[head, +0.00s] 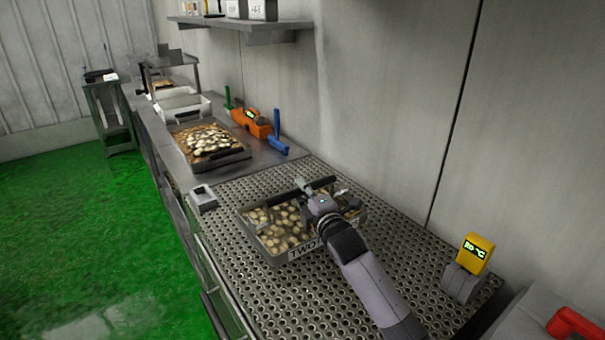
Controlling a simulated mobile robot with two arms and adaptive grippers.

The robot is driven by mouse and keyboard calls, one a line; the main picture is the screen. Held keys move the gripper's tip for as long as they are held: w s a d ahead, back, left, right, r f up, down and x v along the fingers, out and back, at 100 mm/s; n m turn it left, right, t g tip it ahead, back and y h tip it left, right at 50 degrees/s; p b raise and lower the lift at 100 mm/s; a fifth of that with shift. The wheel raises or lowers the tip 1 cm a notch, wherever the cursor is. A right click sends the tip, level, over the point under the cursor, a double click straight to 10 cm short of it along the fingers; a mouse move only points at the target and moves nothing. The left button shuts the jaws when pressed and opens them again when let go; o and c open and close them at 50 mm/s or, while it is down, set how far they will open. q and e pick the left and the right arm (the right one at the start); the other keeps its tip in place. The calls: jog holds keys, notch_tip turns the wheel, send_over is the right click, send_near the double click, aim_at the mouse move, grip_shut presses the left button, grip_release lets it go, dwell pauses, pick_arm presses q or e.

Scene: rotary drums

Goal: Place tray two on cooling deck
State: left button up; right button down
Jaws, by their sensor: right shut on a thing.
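My right gripper (311,192) is shut at the tray's dark bar handle on the far side, and my arm hides the tray's right part. My left gripper is not in view.
Another tray of pale pieces (210,158) sits on the counter beyond the deck. Orange and blue tools (254,124) lie near the wall. A yellow temperature display (478,253) stands at the deck's right. A small grey block (203,198) sits at its left edge. Deck front is clear.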

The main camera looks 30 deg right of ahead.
jog(key=shift+f, duration=2.3)
jog(key=shift+f, duration=0.1)
jog(key=c, duration=1.8)
grip_release()
jog(key=shift+f, duration=0.25)
jog(key=shift+c, duration=0.2)
jog(key=o, duration=0.4)
jog(key=shift+s, duration=0.1)
jog(key=shift+r, duration=0.15)
jog(key=s, duration=0.8)
jog(key=s+b, duration=0.1)
jog(key=s, duration=0.3)
jog(key=shift+a, duration=0.25)
